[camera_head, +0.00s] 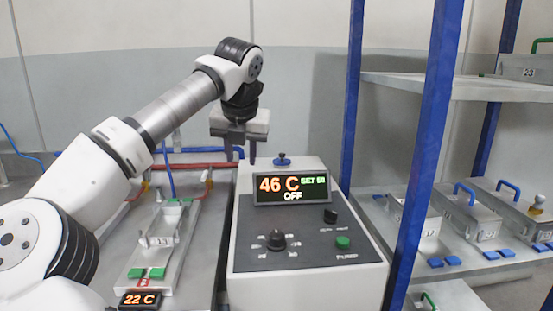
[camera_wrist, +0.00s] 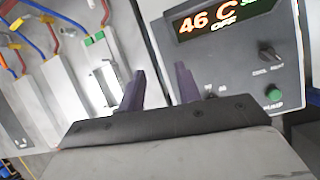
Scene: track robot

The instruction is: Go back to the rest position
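My gripper (camera_head: 239,158) hangs above the back of the control unit (camera_head: 305,282), its fingers pointing down. In the wrist view my gripper (camera_wrist: 161,88) shows two dark fingers spread apart with nothing between them. The wrist view shows the same display (camera_wrist: 222,20) tilted at upper right.
A metal fixture (camera_head: 160,240) with green tabs and a 22 C readout (camera_head: 140,300) lies left of the unit. A shelf rack with blue posts (camera_head: 425,150) stands close on the right, holding metal boxes with blue handles (camera_head: 470,215). Red and blue pipes run behind the fixture.

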